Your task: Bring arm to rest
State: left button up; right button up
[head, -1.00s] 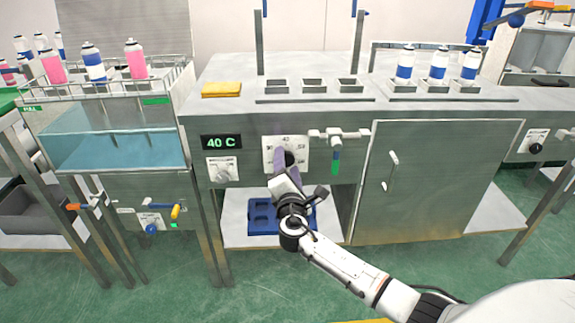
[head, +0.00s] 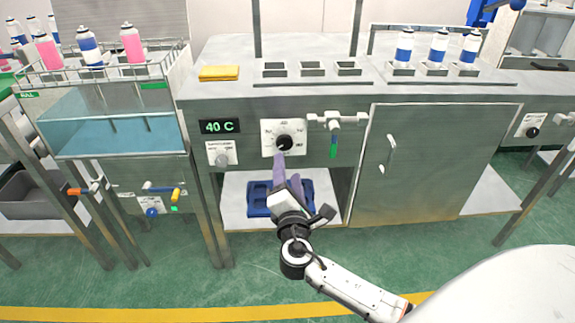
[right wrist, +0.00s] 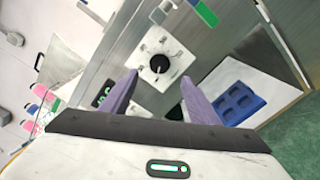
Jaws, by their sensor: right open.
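My right gripper (head: 286,172) is open and empty, in front of the steel bench and just below a black dial knob (head: 284,143) on a white plate. In the right wrist view its two purple fingers (right wrist: 152,98) stand wide apart. The knob (right wrist: 160,64) shows beyond them, touching neither finger. A display left of the knob reads 40 C (head: 219,126). My left gripper is not in view.
A blue tray (head: 258,207) lies on the shelf under the bench, behind my gripper. Open green floor lies in front.

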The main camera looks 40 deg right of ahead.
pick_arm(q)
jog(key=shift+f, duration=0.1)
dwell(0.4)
pick_arm(e)
jog(key=s+a+f+m+g+y+p, duration=0.5)
jog(key=s+a+f+m+y+p, duration=0.15)
jog(key=s+a+f, duration=0.5)
pick_arm(q)
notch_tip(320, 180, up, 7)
jog(key=p, duration=0.3)
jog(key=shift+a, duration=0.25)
pick_arm(e)
jog(key=s+a+m+g+y, duration=0.1)
jog(key=s+a+m+y, duration=0.1)
jog(key=s+a+m, duration=0.2)
jog(key=s+a+m+y, duration=0.3)
jog(key=s+m, duration=0.2)
jog(key=s, duration=0.5)
jog(key=shift+s+a+g, duration=0.3)
jog(key=shift+a+g, duration=0.05)
jog(key=shift+g, duration=0.05)
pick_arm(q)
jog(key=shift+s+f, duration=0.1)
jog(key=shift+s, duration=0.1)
